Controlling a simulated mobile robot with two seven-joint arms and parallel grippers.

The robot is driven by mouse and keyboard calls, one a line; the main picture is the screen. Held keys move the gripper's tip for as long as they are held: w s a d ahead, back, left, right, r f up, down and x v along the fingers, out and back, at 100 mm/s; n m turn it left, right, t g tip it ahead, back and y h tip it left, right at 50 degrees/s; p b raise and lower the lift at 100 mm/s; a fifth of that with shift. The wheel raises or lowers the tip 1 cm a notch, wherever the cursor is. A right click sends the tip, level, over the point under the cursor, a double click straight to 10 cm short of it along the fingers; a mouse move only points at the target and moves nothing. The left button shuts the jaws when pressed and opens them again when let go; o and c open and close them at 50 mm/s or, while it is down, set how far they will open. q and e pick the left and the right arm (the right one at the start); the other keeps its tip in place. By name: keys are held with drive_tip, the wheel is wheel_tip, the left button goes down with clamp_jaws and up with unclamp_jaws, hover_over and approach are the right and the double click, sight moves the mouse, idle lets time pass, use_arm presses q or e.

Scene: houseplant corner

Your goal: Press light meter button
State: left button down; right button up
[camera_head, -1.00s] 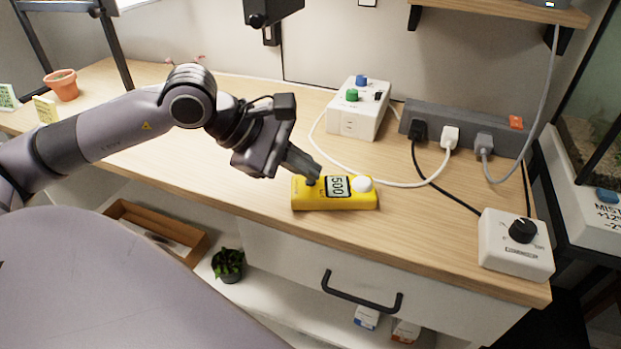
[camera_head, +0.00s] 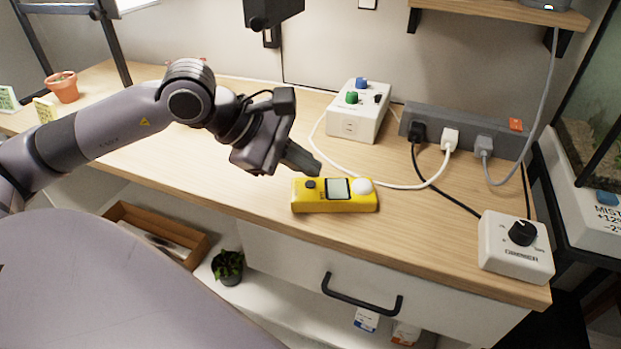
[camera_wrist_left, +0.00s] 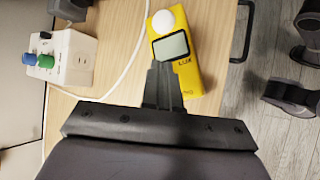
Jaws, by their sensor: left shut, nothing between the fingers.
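The yellow light meter (camera_head: 335,205) lies on the wooden worktop near its front edge, with a white dome at its right end. Its small screen (camera_head: 338,189) is blank. A dark round button (camera_head: 310,185) sits at its left end. My left gripper (camera_head: 313,172) is shut and empty, its fingertips just above and behind the button, seemingly apart from it. In the left wrist view, the closed fingers (camera_wrist_left: 162,72) cover part of the meter (camera_wrist_left: 192,78), and the button is hidden. My right gripper is not in view.
A white box with green and blue knobs (camera_head: 357,118) stands behind the meter. A grey power strip (camera_head: 465,128) with plugs and cables lies at the back right. A white dial box (camera_head: 515,250) sits at the right front corner. A white cable loops close behind the meter.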

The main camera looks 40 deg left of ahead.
use_arm(q)
drive_tip(key=shift+r, duration=0.1)
wheel_tip(320, 180, up, 6)
drive_tip(key=p, duration=0.4)
idle(0.7)
